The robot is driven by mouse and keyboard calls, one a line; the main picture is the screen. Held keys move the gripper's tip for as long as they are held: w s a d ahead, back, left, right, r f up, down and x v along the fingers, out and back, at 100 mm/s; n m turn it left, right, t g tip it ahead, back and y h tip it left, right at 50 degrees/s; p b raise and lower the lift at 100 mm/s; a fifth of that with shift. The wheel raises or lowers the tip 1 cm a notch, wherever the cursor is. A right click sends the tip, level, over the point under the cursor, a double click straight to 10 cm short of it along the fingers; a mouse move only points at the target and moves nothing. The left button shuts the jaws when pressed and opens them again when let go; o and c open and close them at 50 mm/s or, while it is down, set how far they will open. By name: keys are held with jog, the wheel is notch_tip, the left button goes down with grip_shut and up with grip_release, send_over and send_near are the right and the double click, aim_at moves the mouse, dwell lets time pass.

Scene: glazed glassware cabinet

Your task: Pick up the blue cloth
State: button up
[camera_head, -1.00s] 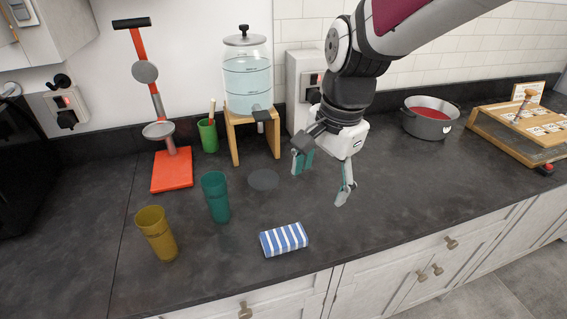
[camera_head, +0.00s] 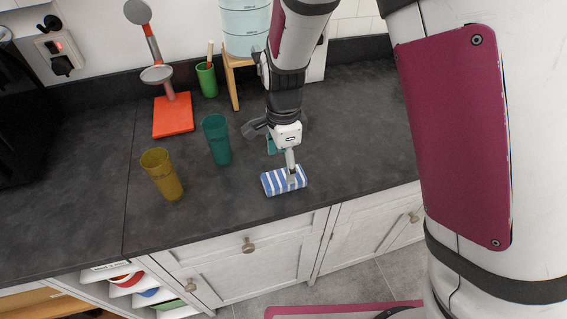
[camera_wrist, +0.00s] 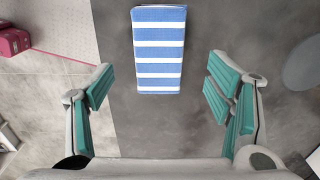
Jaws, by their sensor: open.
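The blue cloth (camera_head: 271,184) is a folded, blue-and-white striped piece lying flat on the dark counter near its front edge. My gripper (camera_head: 283,160) is over it in the head view, with one finger in front of the cloth's right part. In the wrist view the cloth (camera_wrist: 158,50) lies at the top middle, between the lines of the two fingers and ahead of them. My gripper (camera_wrist: 160,92) is open and empty there, with teal pads wide apart. Its height above the cloth is hard to tell.
A teal cup (camera_head: 217,140) and a yellow cup (camera_head: 162,174) stand left of the cloth. A green cup (camera_head: 207,80), a red board (camera_head: 173,117) and a water dispenser (camera_head: 245,25) are behind. The counter's front edge is close to the cloth.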

aim_at(284, 176)
jog(key=shift+f, duration=2.85)
jog(key=c, duration=1.2)
